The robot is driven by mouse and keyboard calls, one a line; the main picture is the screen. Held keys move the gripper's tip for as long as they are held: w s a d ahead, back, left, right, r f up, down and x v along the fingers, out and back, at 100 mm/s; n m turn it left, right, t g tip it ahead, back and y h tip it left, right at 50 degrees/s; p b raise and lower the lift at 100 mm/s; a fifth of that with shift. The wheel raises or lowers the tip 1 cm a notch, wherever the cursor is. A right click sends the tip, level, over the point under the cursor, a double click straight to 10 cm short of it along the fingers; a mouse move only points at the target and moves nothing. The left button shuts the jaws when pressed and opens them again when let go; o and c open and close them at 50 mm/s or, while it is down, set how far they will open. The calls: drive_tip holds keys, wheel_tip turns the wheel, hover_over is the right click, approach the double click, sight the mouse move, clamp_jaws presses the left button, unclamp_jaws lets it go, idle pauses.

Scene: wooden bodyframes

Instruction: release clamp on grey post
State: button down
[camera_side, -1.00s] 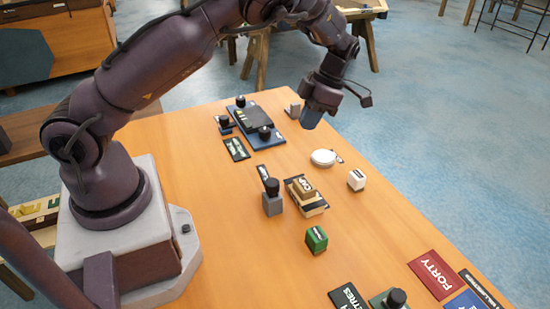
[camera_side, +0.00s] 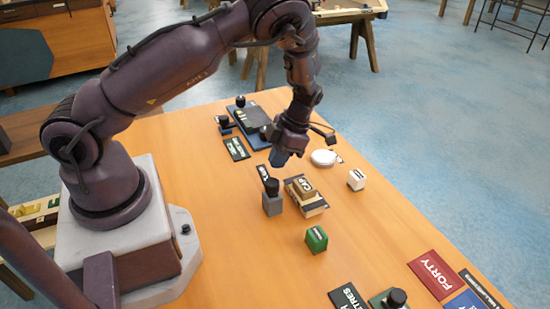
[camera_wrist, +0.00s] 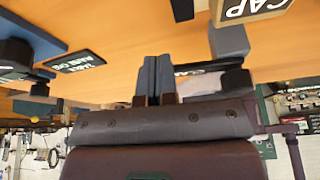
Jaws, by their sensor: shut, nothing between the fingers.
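The grey post (camera_side: 272,206) stands upright on the table, with a black knob-like clamp (camera_side: 271,187) on its top. The grey post also shows in the wrist view (camera_wrist: 230,42), with the black clamp (camera_wrist: 236,82) at its end, to the right of the fingers. My gripper (camera_side: 279,160) is above and behind the post in the side view, apart from it. Its blue fingers (camera_wrist: 152,78) are together and empty in the wrist view. A dark label plate (camera_side: 262,172) lies behind the post.
A tan block labelled CAP (camera_side: 305,189) sits on a stand just right of the post. A blue board (camera_side: 262,143) with black parts lies behind.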

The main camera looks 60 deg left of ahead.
drive_tip(key=shift+s, duration=0.4)
drive_tip(key=shift+s+a, duration=0.1)
drive_tip(key=shift+s+a+n, duration=0.1)
drive_tip(key=shift+s+n, duration=0.2)
drive_tip(key=shift+s, duration=0.05)
drive_tip(key=shift+s+a+n+h, duration=0.1)
drive_tip(key=shift+s+n+h, duration=0.3)
drive_tip(key=shift+s+n, duration=0.2)
